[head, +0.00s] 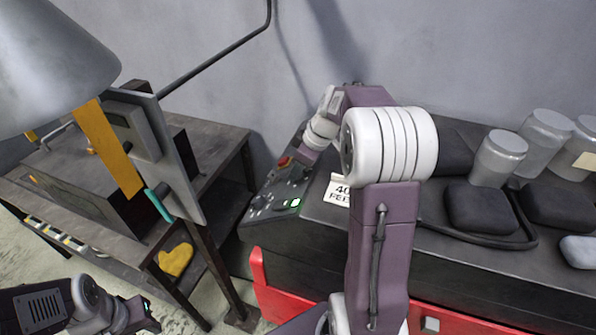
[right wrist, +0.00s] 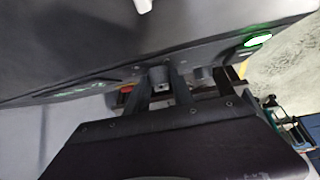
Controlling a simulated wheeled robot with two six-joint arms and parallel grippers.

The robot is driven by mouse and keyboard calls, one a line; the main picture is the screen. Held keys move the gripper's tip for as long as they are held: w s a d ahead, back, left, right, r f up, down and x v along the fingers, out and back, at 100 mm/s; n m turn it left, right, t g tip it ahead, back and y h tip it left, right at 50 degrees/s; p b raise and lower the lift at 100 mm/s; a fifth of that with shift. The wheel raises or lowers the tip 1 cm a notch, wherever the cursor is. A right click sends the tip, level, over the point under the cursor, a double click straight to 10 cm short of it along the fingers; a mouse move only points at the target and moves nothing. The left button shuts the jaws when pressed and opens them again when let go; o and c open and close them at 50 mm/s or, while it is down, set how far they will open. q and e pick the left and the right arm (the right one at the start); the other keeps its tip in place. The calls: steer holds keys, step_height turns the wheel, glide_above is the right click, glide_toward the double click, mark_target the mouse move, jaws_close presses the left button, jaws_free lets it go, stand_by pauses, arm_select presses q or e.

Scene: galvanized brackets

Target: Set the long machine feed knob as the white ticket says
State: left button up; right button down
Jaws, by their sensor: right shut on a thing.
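The white ticket (head: 337,191) lies on the dark machine top beside the control panel. Its visible print reads "40" above "FEE"; my right arm covers the rest. The panel (head: 262,204) carries small knobs, buttons and a lit green display. My right gripper (head: 297,168) reaches down to the panel's far part. In the right wrist view, its two dark fingers are shut on a short dark round knob (right wrist: 160,77). The knob's label and pointer cannot be read. My left gripper (head: 144,312) is at the lower left, away from the panel; its jaw opening is unclear.
A second knob (right wrist: 204,75) stands close beside the gripped one, and a red button (right wrist: 126,90) is on the other side. Grey jars (head: 498,158) and dark pads (head: 478,208) occupy the machine top at right. A workbench (head: 222,150) with a yellow glove (head: 176,260) stands at left.

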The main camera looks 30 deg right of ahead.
steer(key=h+b, duration=0.1)
steer(key=m+t+h+b, duration=0.1)
steer(key=m+b, duration=0.1)
steer(key=shift+s+a+f+t+h+b, duration=0.15)
steer(key=shift+a+f+t+h+b, duration=0.15)
steer(key=shift+t+h, duration=0.1)
steer(key=m+h+b, duration=0.1)
steer(key=b, duration=0.2)
steer(key=m+h+b, duration=0.2)
steer(key=b, duration=0.2)
steer(key=m+t+h+b, duration=0.1)
steer(key=h+b, duration=0.1)
steer(key=b, duration=0.2)
steer(key=shift+a+f+m, duration=0.3)
steer(key=shift+a, duration=0.1)
steer(key=shift+r+m+h+b, duration=0.25)
steer(key=shift+m+h+b, duration=0.35)
steer(key=shift+b, duration=0.6)
steer(key=shift+s, duration=0.1)
steer(key=c, duration=1.1)
jaws_free()
steer(key=shift+r, duration=0.1)
steer(key=p+v, duration=0.1)
steer(key=v, duration=0.8)
steer(key=shift+a, duration=0.2)
